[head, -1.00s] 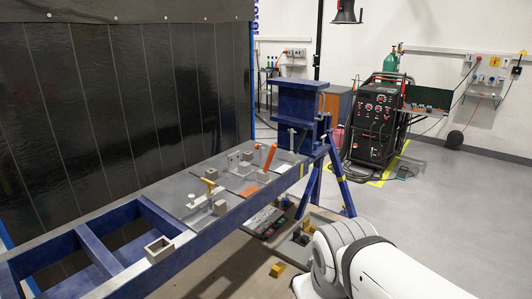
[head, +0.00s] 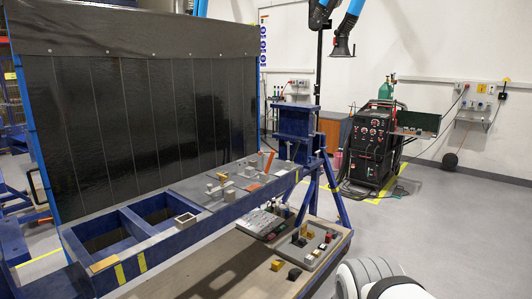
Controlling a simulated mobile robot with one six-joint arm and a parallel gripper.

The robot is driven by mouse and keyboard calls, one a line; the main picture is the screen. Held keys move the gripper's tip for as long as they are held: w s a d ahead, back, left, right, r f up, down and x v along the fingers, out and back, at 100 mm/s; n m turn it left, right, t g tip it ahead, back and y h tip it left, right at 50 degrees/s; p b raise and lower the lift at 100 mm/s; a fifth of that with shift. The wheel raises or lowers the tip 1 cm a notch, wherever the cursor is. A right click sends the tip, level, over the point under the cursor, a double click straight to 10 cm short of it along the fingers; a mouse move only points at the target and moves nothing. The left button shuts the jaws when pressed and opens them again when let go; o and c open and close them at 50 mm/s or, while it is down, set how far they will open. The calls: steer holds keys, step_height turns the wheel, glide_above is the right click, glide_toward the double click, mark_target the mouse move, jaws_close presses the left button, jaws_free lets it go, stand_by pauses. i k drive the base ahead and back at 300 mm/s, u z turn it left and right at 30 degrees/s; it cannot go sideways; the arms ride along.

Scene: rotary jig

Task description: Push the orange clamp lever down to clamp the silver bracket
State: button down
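The orange clamp lever (head: 269,161) stands up, tilted, near the far end of the blue jig frame (head: 190,235). Small grey metal parts sit on the plates just left of it; one (head: 250,171) may be the silver bracket, but it is too small to be sure. I cannot tell whether the lever's clamp touches it. My gripper is out of view; only a white part of my arm shows at the bottom right, well short of the lever.
A blue stand (head: 294,124) rises behind the lever. A wooden bench (head: 225,265) in front holds a grey tray of small blocks (head: 308,245) and a panel (head: 262,222). A black welding curtain (head: 140,130) hangs behind the jig. Grey floor at right is open.

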mark_target(272, 153)
steer(key=z, duration=0.7)
steer(key=i, duration=1.2)
steer(key=z, duration=0.5)
steer(key=i, duration=1.55)
steer(key=u, duration=1.15)
steer(key=i, duration=0.75)
steer(key=u, duration=0.55)
